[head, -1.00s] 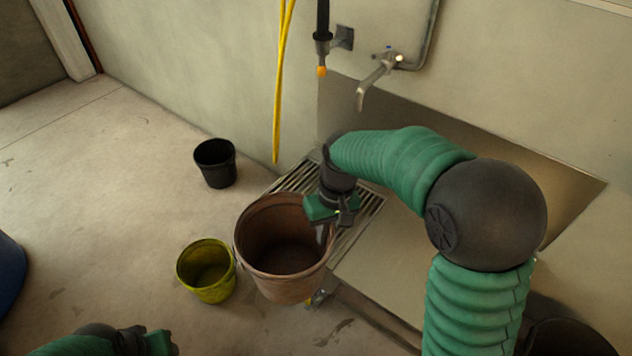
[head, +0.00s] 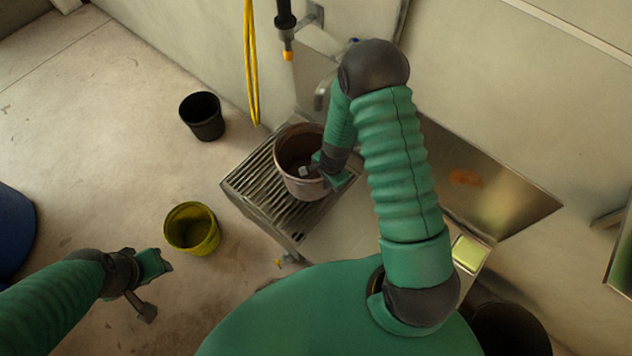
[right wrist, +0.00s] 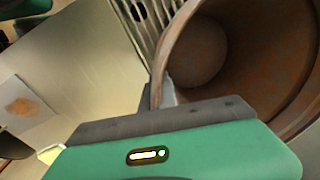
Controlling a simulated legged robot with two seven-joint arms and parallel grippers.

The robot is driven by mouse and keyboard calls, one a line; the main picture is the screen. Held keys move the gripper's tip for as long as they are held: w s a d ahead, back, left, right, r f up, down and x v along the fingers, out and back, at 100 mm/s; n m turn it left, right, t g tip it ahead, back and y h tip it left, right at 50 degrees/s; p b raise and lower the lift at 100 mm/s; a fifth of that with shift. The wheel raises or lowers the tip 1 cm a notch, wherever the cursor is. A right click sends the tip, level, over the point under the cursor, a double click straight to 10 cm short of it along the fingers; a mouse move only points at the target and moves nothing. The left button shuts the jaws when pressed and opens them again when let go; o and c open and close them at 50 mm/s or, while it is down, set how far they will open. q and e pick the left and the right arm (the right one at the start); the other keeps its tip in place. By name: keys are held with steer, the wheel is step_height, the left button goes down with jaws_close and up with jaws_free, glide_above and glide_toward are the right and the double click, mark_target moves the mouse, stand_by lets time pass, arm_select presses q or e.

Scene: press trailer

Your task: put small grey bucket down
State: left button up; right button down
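The only bucket in my grip looks rusty brown rather than grey (head: 290,181). In the head view it is upright over the slatted metal rack (head: 247,184) beside the sink; I cannot tell whether its base touches the slats. My right gripper (head: 322,168) is shut on the bucket's right rim. In the right wrist view the brown bucket (right wrist: 235,50) opens toward the camera, its wall between the fingers (right wrist: 160,92). My left gripper (head: 152,285) is open and empty at the lower left, above the floor.
A black bucket (head: 203,122) and a yellow-green bucket (head: 192,236) stand on the floor left of the rack. A tap (head: 322,92) and a hanging yellow hose (head: 250,70) are behind the rack. A blue container (head: 14,235) is at the left edge.

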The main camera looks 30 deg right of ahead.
step_height(320, 180, down, 5)
steer(key=shift+a+r+b, duration=0.1)
steer(key=shift+b, duration=0.6)
steer(key=c, duration=1.7)
jaws_free()
